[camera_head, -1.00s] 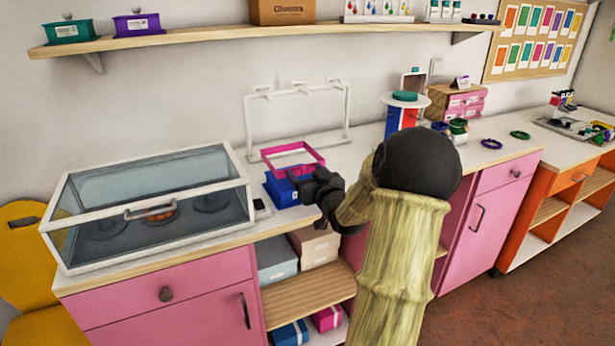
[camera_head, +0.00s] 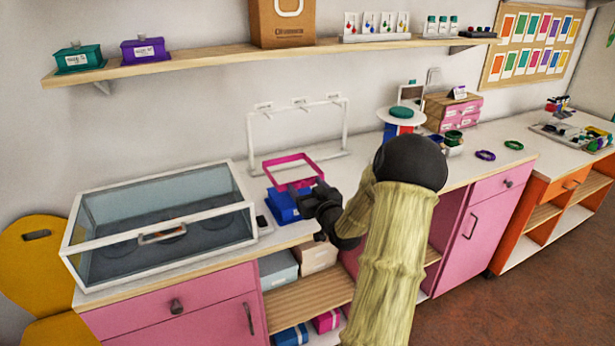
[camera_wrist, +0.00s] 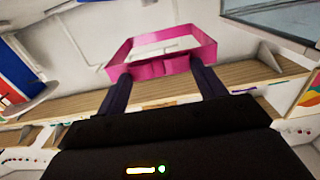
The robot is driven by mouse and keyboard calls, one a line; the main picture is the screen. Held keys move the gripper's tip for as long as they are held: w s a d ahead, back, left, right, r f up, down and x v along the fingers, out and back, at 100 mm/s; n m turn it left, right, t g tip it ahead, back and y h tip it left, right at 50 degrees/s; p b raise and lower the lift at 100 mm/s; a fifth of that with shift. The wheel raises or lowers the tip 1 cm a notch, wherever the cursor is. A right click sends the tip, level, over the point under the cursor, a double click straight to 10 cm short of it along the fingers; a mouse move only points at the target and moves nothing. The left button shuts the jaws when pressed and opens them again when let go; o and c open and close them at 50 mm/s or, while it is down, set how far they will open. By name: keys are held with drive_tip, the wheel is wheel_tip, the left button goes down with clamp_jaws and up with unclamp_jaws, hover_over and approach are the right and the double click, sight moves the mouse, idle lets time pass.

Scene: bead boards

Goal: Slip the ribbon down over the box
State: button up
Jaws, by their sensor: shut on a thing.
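The ribbon is a stiff pink square loop (camera_head: 283,162), held roughly level. My gripper (camera_head: 302,186) is shut on its near side. In the wrist view, the ribbon (camera_wrist: 133,54) is pinched between the two dark fingertips (camera_wrist: 165,68). The blue box (camera_head: 284,209) stands on the white counter just below and slightly left of the ribbon in the head view. The ribbon looks to be above the box. My gripper hides part of the box's right side, and I cannot see the box in the wrist view.
A glass display case (camera_head: 110,215) stands left of the box, with a small dark device (camera_head: 263,223) between them. A white rack (camera_head: 250,140) with pegs stands behind. A red, white and blue stand (camera_head: 399,130) is to the right. A wall shelf (camera_head: 215,57) runs above.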

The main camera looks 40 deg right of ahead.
drive_tip(key=shift+a+r+p, duration=0.1)
drive_tip(key=shift+r+p, duration=0.5)
drive_tip(key=shift+p, duration=0.6)
drive_tip(key=shift+s+p, duration=0.1)
drive_tip(key=shift+p, duration=0.4)
drive_tip(key=shift+f, duration=0.35)
drive_tip(key=shift+f+b, duration=2.8)
drive_tip(key=shift+f, duration=0.75)
drive_tip(key=shift+b, duration=0.4)
drive_tip(key=shift+f+b, duration=0.3)
drive_tip(key=shift+b, duration=0.3)
